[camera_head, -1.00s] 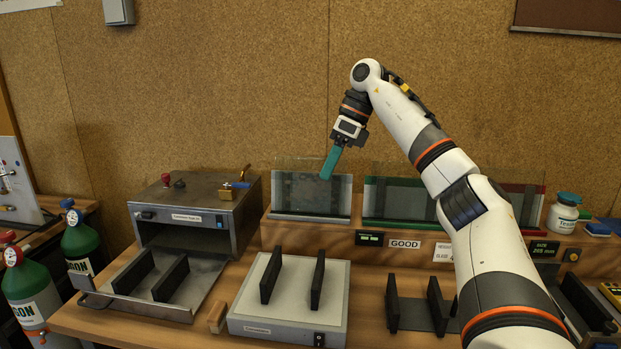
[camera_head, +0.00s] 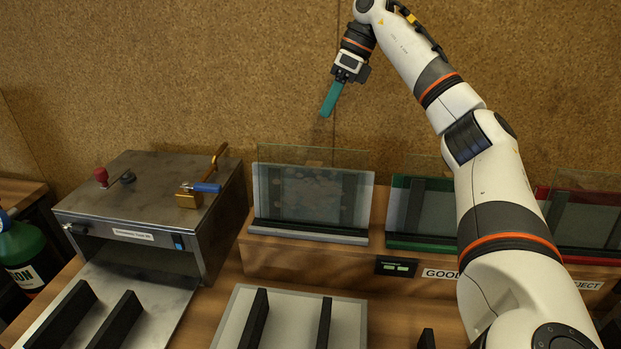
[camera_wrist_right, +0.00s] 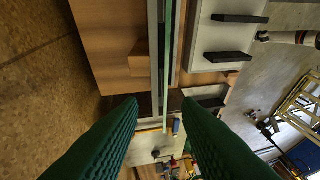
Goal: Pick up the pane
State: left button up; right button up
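The glass pane (camera_head: 310,190), clear with a spotted, cloudy patch, stands upright in a grey-white rack on the wooden ledge. In the right wrist view the thin greenish pane (camera_wrist_right: 168,65) appears nearly edge-on, in line with the gap between my fingers. My right gripper (camera_head: 328,106) points down above the pane's top edge, apart from it. Its two dark green ribbed fingers (camera_wrist_right: 160,105) are spread wide with nothing held between them. My left gripper is in neither view.
A metal oven-like box (camera_head: 145,195) with a brass handle stands to the left. Green (camera_head: 415,240) and red (camera_head: 585,255) racks stand to the right. A white plate with two black bars (camera_head: 290,300) lies in front. The cork wall (camera_head: 200,80) rises behind.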

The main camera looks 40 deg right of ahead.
send_over(312, 151)
jog(key=d, duration=0.2)
notch_tip(312, 151, down, 5)
jog(key=shift+a+f+p, duration=0.1)
jog(key=shift+f+p, duration=0.25)
jog(key=shift+f, duration=0.05)
jog(key=x, duration=0.2)
jog(key=p+x, duration=0.1)
jog(key=shift+s+a+f, duration=0.1)
jog(key=shift+s+f, duration=0.2)
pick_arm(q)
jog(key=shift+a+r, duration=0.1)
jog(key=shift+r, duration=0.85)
pick_arm(e)
jog(key=shift+w+a+f, duration=0.2)
jog(key=shift+f, duration=0.3)
jog(key=shift+f, duration=0.25)
jog(key=shift+c, duration=0.5)
grip_shut()
jog(key=shift+s, duration=0.1)
jog(key=shift+r, duration=0.2)
